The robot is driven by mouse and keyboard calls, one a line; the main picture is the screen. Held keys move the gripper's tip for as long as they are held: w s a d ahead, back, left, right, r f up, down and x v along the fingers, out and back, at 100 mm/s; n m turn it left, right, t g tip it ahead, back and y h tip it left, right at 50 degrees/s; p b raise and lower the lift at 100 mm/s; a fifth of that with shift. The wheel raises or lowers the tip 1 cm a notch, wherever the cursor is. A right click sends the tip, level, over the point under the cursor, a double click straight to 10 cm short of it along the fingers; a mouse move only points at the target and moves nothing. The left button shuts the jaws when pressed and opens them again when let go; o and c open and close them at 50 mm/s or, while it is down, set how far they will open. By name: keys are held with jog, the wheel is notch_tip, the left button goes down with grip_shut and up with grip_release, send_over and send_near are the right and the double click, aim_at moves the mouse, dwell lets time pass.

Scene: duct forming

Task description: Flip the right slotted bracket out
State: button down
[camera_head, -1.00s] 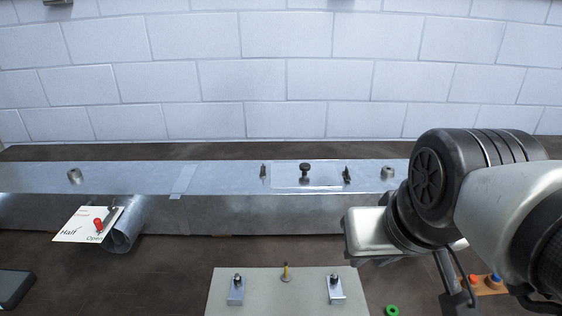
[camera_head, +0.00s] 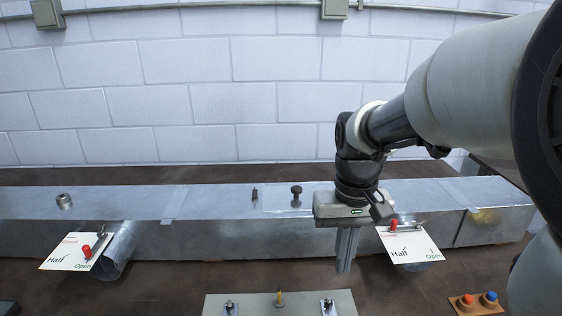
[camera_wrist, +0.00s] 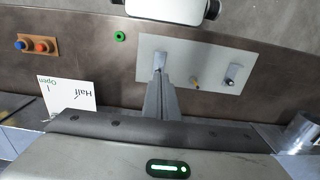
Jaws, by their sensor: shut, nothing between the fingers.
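A pale grey plate (camera_head: 259,305) lies in front of the duct. It carries two small metal brackets with dark pins, the right one (camera_head: 327,305) and the left one (camera_head: 230,308), with a yellow-tipped post (camera_head: 280,298) between them. Both are cut off by the lower edge of the head view. My gripper (camera_head: 343,268) points down in front of the duct, shut and empty, behind and slightly right of the right bracket. In the wrist view the fingertips (camera_wrist: 158,76) overlap that bracket (camera_wrist: 160,59); I cannot tell whether they touch. The left bracket (camera_wrist: 233,74) is clear.
The duct (camera_head: 200,238) runs behind, with a knobbed panel (camera_head: 278,202) on top. Cards marked Half and Open hang at left (camera_head: 76,251) and right (camera_head: 411,248). A block with red and blue buttons (camera_head: 476,303) stands at right. A green ring (camera_wrist: 119,36) lies beside the plate.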

jog(key=w+f+g, duration=0.2)
jog(key=w+f, duration=0.2)
jog(key=f, duration=0.4)
jog(key=shift+g, duration=0.4)
jog(key=b, duration=0.2)
send_near(334, 307)
jog(key=s+f, duration=0.2)
jog(key=s+a+f, duration=0.1)
jog(key=s+f, duration=0.2)
jog(key=shift+s+a+f, duration=0.1)
jog(key=shift+s+f, duration=0.05)
jog(key=shift+s, duration=0.05)
